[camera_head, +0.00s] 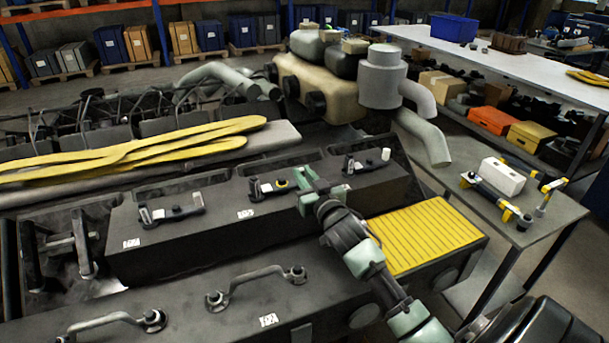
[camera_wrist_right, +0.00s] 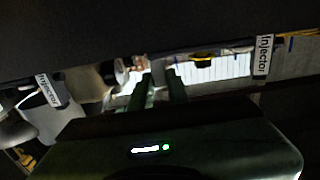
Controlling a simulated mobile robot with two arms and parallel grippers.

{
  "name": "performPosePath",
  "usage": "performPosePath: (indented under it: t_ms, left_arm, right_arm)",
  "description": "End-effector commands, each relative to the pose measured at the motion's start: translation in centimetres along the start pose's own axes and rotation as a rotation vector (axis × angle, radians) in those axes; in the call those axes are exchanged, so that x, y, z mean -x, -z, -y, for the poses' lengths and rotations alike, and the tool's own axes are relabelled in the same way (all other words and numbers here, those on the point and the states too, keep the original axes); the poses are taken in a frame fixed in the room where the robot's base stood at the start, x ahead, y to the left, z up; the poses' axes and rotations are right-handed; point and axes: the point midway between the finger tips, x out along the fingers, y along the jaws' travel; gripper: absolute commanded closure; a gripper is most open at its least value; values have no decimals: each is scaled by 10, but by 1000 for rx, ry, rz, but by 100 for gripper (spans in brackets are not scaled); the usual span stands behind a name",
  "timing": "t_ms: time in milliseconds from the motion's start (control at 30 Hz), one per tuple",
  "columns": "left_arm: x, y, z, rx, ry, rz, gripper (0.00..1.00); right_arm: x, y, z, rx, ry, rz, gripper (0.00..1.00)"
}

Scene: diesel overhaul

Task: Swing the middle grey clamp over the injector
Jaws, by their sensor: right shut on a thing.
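The middle grey clamp (camera_head: 268,188) is a dark bar with a pale label on top of the dark engine block, in the middle of three similar sets. My left gripper is out of view.
The left clamp set (camera_head: 172,213) and right clamp set (camera_head: 366,164) sit on the same block, each with a pale knob. A yellow ribbed pad (camera_head: 425,235) is at the right. A side table (camera_head: 545,208) holds tools.

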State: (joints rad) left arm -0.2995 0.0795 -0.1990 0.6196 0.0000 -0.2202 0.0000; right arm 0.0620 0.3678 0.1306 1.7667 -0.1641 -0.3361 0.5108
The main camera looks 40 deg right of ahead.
Motion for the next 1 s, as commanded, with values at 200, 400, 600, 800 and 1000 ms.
performPosePath:
  t_ms: [200, 400, 600, 800, 1000]
  left_arm:
    - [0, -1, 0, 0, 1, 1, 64]
    - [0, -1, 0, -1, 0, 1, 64]
    - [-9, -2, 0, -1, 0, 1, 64]
    - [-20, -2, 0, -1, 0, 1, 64]
    - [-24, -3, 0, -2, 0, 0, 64]
  right_arm:
    - [0, 2, 0, 1, -1, -3, 62]
    - [1, 0, 0, 0, -1, -2, 62]
    - [23, -3, 0, 1, 0, -1, 62]
    - [57, -3, 0, 1, 0, -1, 62]
    - [74, -1, 0, 0, 0, -2, 62]
